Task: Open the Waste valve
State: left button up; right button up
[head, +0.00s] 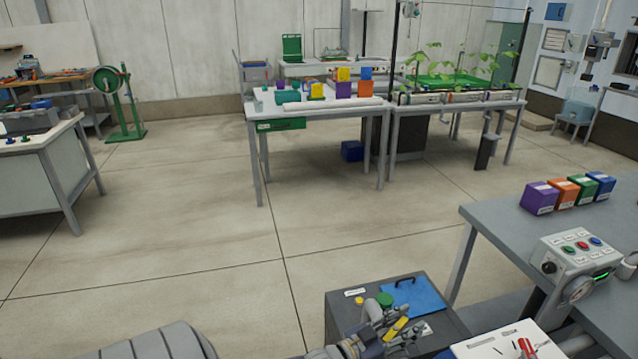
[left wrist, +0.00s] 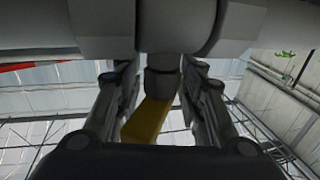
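A yellow lever handle (head: 396,329) shows at the bottom of the head view, among grey pipe parts by a dark cabinet (head: 338,312). I cannot read a Waste label on it. My left gripper (head: 376,328) is at this lever, its arm coming in along the bottom edge. In the left wrist view the yellow handle (left wrist: 147,121) lies between the two fingers of my left gripper (left wrist: 158,78), running down from a grey fitting (left wrist: 162,84). The fingers stand apart with gaps visible beside the handle, so the gripper looks open around it. My right gripper does not show.
A green round cap (head: 385,299) and a blue panel (head: 412,297) are close to the lever. A grey bench (head: 500,228) with a control box (head: 575,258) stands at the right. A white board (head: 500,343) lies at the bottom. The middle floor is clear.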

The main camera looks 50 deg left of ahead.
pick_arm(q)
jog(key=shift+d+f+m+g+h+b, duration=0.1)
jog(key=shift+f+m+g+h+b, duration=0.1)
jog(key=shift+m+h+b, duration=0.4)
jog(key=shift+d+f+m+g+h+b, duration=0.1)
jog(key=shift+m+g+h+b, duration=0.15)
jog(key=shift+h+b, duration=0.6)
jog(key=shift+d+m+h+b, duration=0.1)
jog(key=shift+m+h+b, duration=0.35)
jog(key=shift+b, duration=0.55)
jog(key=p+v, duration=0.1)
jog(key=v, duration=1)
jog(key=s+a+f+g+y, duration=0.1)
jog(key=s+f+g+y, duration=0.1)
jog(key=f, duration=0.6)
jog(key=s+a+f+n+g+y, duration=0.1)
jog(key=s+f, duration=0.3)
jog(key=f, duration=0.4)
jog(key=s+a+f+n+g+y+p, duration=0.1)
jog(key=s+a+f+g+y, duration=0.1)
jog(key=f, duration=0.7)
jog(key=shift+s+a+g+y, duration=0.45)
jog(key=shift+a+y, duration=0.15)
jog(key=shift+y, duration=0.1)
jog(key=shift+f, duration=0.1)
